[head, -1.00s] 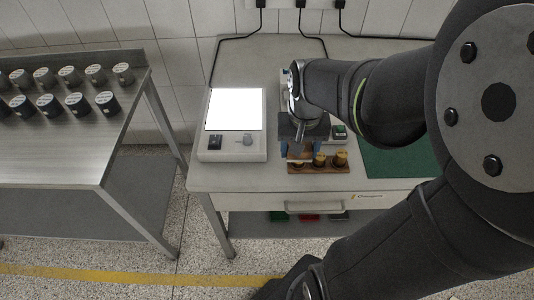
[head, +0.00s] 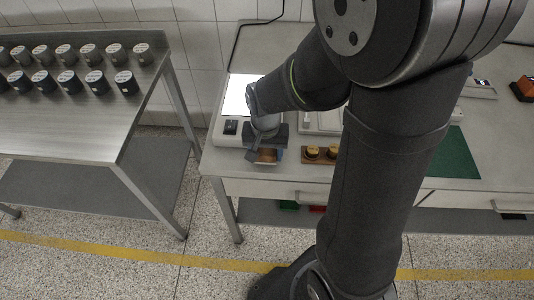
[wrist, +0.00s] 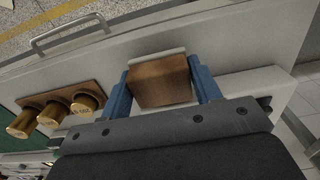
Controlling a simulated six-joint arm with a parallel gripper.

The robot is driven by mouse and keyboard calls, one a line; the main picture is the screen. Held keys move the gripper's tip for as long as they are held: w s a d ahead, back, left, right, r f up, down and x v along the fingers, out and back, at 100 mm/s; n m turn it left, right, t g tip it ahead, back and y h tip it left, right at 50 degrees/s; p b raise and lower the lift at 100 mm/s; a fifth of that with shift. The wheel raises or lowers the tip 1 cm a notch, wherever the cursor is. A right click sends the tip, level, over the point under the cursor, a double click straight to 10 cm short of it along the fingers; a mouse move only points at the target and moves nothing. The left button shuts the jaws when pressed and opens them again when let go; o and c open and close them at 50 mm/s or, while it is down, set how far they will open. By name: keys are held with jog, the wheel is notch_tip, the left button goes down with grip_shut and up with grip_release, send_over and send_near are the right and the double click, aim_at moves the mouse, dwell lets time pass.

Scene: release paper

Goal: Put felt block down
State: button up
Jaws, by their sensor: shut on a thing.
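The felt block is a brown wooden block (wrist: 160,82) with a pale layer along its far edge. My gripper (wrist: 163,78) is shut on it, with one blue finger on each side. In the head view the block (head: 266,156) shows below my gripper (head: 267,149), at the front of the light box (head: 229,138) and near the bench's front edge. I cannot tell whether the block touches the bench.
A wooden rack (head: 314,161) with brass-topped pieces stands right of my gripper; it also shows in the wrist view (wrist: 42,104). A green mat (head: 455,158) lies further right. A steel table (head: 60,125) with several dark cylinders stands at the left.

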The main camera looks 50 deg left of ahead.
aim_at(267, 160)
jog(key=shift+f, duration=0.9)
jog(key=shift+f, duration=0.1)
jog(key=shift+d+f, duration=0.15)
jog(key=shift+f, duration=0.25)
jog(key=o, duration=1)
jog(key=shift+s+f, duration=0.1)
jog(key=shift+d, duration=0.1)
jog(key=r, duration=1.3)
jog(key=shift+a+r, duration=0.1)
jog(key=shift+a, duration=0.15)
